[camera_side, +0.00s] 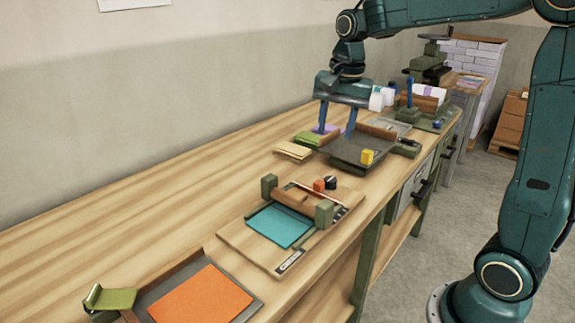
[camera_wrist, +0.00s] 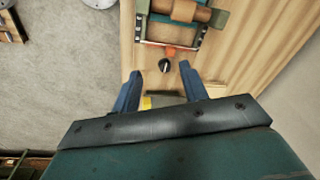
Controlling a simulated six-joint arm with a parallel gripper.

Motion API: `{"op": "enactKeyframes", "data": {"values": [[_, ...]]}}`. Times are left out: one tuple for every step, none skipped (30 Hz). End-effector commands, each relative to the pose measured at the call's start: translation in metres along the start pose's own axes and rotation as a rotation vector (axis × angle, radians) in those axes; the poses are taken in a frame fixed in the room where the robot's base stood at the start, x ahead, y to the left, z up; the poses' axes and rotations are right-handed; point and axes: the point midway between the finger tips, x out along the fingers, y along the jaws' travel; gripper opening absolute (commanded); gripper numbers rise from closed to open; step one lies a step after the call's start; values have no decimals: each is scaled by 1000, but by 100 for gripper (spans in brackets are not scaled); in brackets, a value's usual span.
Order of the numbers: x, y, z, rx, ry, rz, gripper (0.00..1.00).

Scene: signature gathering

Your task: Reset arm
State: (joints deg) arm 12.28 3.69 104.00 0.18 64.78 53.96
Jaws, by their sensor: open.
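My gripper (camera_side: 337,117) has two blue fingers and hangs over the far half of the wooden workbench (camera_side: 150,215). Its fingers are apart and nothing shows between them in the side view. In the wrist view my gripper (camera_wrist: 160,82) points at the bench, with part of a yellow block (camera_wrist: 146,102) showing beyond the palm edge. In the side view the yellow block (camera_side: 367,157) sits on a dark grey tray (camera_side: 345,150), to the right of the fingers. I cannot tell whether the fingertips touch anything.
A wooden board with a teal sheet (camera_side: 281,226) and roller stands nearer the camera, with an orange-red piece (camera_side: 319,185) and a black knob (camera_side: 331,182). An orange sheet (camera_side: 200,297) lies in a front tray. Green and yellow pads (camera_side: 293,151) lie near the fingers. The bench's wall side is clear.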

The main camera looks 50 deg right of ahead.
Motion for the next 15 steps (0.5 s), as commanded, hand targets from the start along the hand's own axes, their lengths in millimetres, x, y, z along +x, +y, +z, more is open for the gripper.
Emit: {"op": "enactKeyframes", "data": {"values": [[-7,6,10,-54,11,-18,44],[-10,10,16,-87,17,-26,44],[-14,15,22,-130,24,-37,44],[-16,18,28,-163,30,-45,44],[-19,22,32,-196,37,-54,44],[-22,27,39,-239,46,-64,44],[-24,31,44,-271,52,-72,44],[-26,35,49,-304,59,-80,44],[-28,41,56,-347,69,-90,44],[-29,45,61,-380,76,-97,44],[-30,49,65,-412,84,-105,44],[-32,55,72,-454,94,-114,44],[-33,59,76,-486,102,-121,44],[-34,63,81,-518,110,-129,44],[-34,69,87,-561,121,-137,44]]}}
